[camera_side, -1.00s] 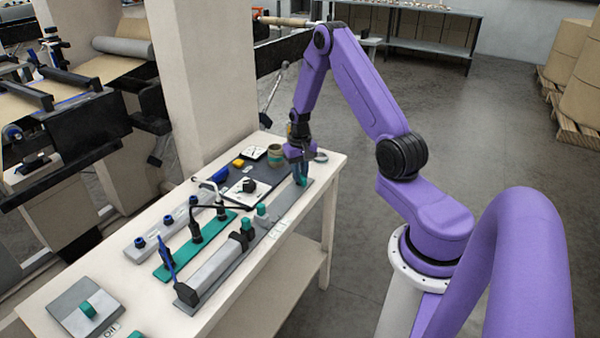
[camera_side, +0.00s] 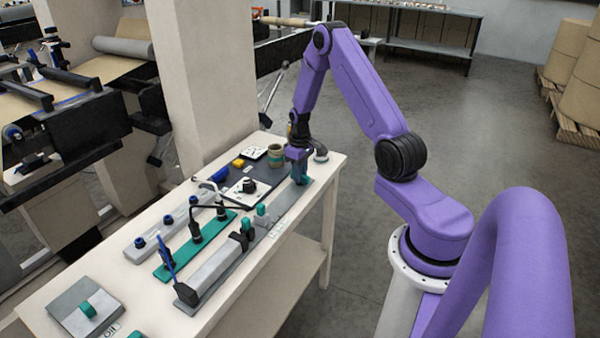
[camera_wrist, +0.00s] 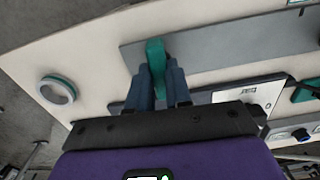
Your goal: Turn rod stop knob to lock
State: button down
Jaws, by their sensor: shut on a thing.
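A teal knob (camera_wrist: 155,52) stands on a long grey plate (camera_wrist: 215,45) in the wrist view. My gripper (camera_wrist: 162,75) has its two dark blue fingers on either side of the knob, shut on it. In the side view my gripper (camera_side: 298,168) is down at the far right end of the table, over the grey plate (camera_side: 282,198). The fingers hide most of the knob there. Any lock mark is too small to read.
A round ring-like piece (camera_wrist: 58,90) lies beside the plate. A cup (camera_side: 275,156) and a white card with a black knob (camera_side: 247,188) are close by. A teal fixture with black clamps (camera_side: 195,243) and a grey bar (camera_side: 215,270) fill the table's middle.

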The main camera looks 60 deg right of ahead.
dwell(0.3)
jog(key=c, duration=1)
grip_release()
jog(key=shift+c, duration=0.2)
jog(key=shift+r, duration=0.1)
notch_tip(320, 180, up, 17)
jog(key=shift+r, duration=0.15)
